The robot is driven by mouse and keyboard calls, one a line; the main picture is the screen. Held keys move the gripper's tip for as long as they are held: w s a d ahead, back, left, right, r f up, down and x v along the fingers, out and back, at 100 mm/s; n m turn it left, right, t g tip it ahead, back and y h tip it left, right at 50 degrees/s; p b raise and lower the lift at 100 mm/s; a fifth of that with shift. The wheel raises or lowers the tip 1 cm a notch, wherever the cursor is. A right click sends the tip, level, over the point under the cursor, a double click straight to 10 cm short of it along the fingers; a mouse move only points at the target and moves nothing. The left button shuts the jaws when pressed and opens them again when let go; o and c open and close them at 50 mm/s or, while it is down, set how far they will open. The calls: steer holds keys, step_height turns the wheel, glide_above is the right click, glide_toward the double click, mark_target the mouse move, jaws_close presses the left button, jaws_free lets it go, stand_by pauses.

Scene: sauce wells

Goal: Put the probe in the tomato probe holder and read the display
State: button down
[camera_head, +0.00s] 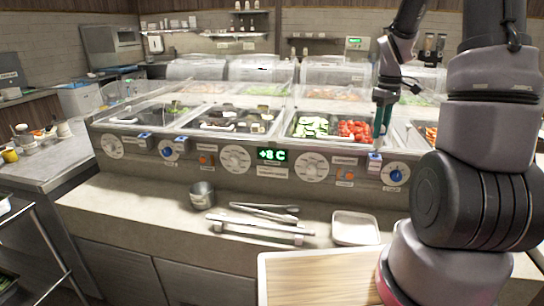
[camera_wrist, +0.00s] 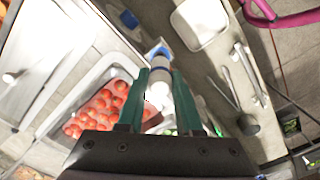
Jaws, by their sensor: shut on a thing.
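My gripper (camera_head: 383,122) is at the front edge of the sauce counter, just right of the pan of diced tomato (camera_head: 355,130). In the wrist view its teal fingers (camera_wrist: 160,85) are shut on the pale, cylindrical probe (camera_wrist: 161,66). The probe points down toward a small blue and white holder (camera_head: 375,156) on the front panel, by the tomato pan. The holder's blue part shows beside the probe in the wrist view (camera_wrist: 154,50). I cannot tell whether the tip is inside it. The green display (camera_head: 272,155) reads +8 C.
A blue knob (camera_head: 396,175) sits right of the holder. A white tray (camera_head: 355,228), tongs (camera_head: 265,212), a metal rail (camera_head: 260,229) and a metal cup (camera_head: 202,194) are on the ledge below. A cucumber pan (camera_head: 311,126) adjoins the tomato. A wooden board (camera_head: 320,278) is in front.

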steer(key=shift+r, duration=2.5)
